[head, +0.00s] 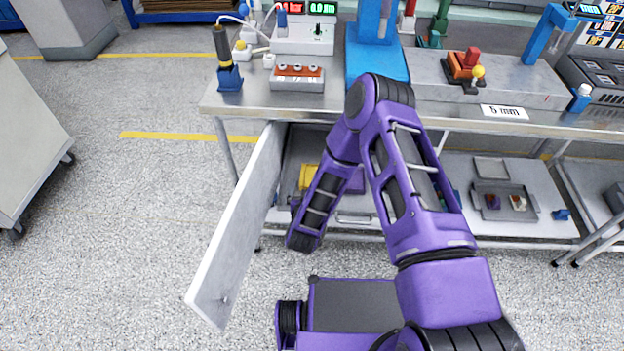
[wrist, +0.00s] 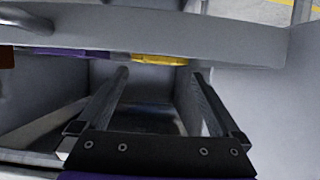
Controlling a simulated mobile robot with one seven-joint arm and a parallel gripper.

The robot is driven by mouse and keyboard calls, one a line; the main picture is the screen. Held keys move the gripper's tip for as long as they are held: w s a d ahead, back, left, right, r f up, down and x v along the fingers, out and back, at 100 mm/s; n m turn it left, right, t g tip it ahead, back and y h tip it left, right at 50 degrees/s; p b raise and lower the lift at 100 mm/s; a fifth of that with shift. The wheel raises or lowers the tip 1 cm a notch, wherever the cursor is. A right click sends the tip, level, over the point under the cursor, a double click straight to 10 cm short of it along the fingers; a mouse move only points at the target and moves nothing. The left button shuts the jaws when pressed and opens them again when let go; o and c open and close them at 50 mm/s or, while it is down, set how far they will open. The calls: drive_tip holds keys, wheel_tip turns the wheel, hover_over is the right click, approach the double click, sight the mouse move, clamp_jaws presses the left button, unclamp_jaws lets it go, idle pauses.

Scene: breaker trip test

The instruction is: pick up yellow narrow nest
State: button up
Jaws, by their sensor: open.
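A yellow piece, which looks like the narrow nest (head: 308,177), sits in the grey cabinet space under the workbench, partly hidden by my arm in the head view. In the wrist view only a strip of the yellow piece (wrist: 160,59) shows, under the edge of a grey panel. My gripper (wrist: 160,76) is open and empty, with its two fingers apart and the yellow strip just beyond the tips, between them. No contact is visible. My gripper is hidden in the head view.
A purple piece (wrist: 70,53) lies left of the yellow one. The grey panel (wrist: 150,28) with a handle crosses above the fingers. An open cabinet door (head: 240,225) stands left of my arm. The workbench top (head: 340,98) overhangs. A shelf tray (head: 505,190) sits right.

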sight(312, 172)
drive_tip(key=b+x, duration=0.1)
drive_tip(key=x, duration=0.6)
drive_tip(key=shift+w+d, duration=0.1)
drive_tip(key=shift+w, duration=0.05)
drive_tip(key=shift+c, duration=0.3)
